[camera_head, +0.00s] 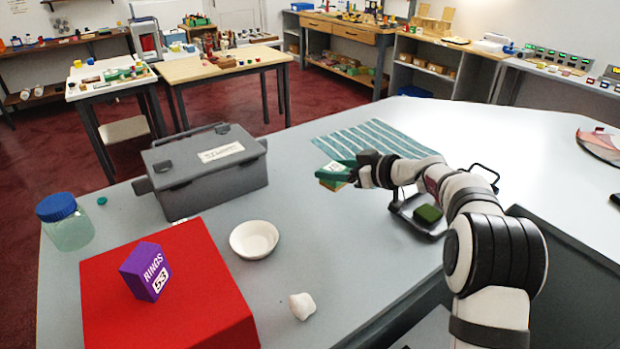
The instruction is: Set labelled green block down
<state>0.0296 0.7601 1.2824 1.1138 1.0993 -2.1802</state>
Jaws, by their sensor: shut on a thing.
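The labelled green block (335,169) is at the end of my arm, with a pale marking on its top too small to read. My gripper (352,172) is shut on it, beside the near-left edge of the striped cloth. A yellow-tan patch shows just under the green block. I cannot tell whether it is part of the block or a separate thing, or whether the block touches the surface below. A second, darker green block (428,213) sits in a wire-handled tray (405,211) under my forearm.
A striped cloth (384,138) lies behind my gripper. A grey toolbox (205,172), white bowl (254,239), blue-lidded jar (66,226) and small white lump (302,306) stand left. A purple box (146,271) sits on a red block (200,290). The counter before the gripper is clear.

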